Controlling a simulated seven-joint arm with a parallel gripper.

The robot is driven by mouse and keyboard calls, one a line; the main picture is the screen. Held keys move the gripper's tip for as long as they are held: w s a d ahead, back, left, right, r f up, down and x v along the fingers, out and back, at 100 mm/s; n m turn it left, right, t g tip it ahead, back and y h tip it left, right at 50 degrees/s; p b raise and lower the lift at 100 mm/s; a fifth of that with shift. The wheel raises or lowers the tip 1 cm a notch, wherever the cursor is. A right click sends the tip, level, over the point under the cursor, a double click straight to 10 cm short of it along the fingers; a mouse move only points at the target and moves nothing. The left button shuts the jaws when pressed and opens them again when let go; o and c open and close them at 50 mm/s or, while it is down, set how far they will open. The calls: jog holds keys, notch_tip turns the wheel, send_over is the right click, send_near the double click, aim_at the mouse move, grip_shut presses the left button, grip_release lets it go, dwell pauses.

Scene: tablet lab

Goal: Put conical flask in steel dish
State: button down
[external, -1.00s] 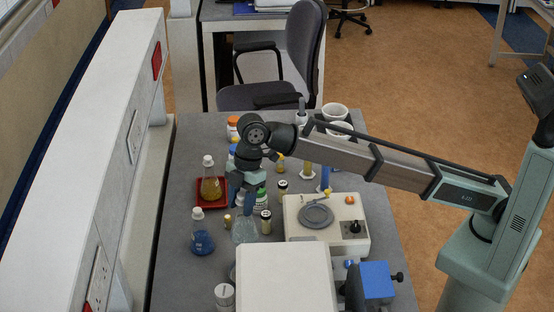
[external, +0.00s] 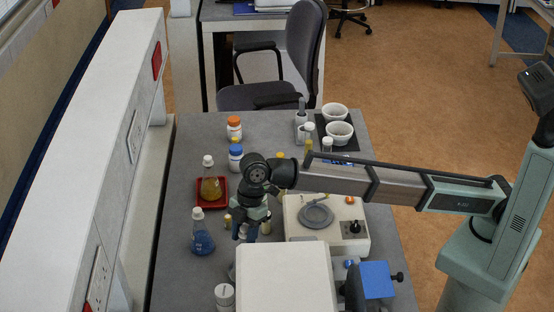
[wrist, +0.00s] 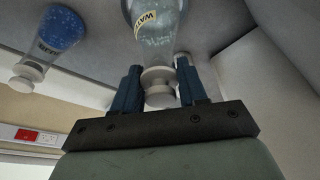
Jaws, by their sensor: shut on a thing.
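The clear conical flask, with a label starting "WAT", shows in the wrist view (wrist: 158,30). Its stoppered neck is between the fingers of my gripper (wrist: 158,72), which is shut on it. In the external view my gripper (external: 243,232) is low over the table, left of the white instrument, and mostly hides the flask. I cannot tell whether the flask touches the table. A grey round edge (external: 232,271), possibly the steel dish, shows beside the white box and is mostly hidden. A grey round plate (external: 316,215) sits on the white instrument (external: 300,239).
A blue-liquid flask (external: 202,240) stands close left of my gripper. An amber flask (external: 211,188) is in a red tray (external: 222,205) behind it. The large white box (external: 285,275) and a blue device (external: 376,279) fill the front. Bottles and white bowls (external: 339,133) stand farther back.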

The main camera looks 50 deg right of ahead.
jog(key=shift+f, duration=1.95)
jog(key=c, duration=0.6)
grip_release()
jog(key=v, duration=1.2)
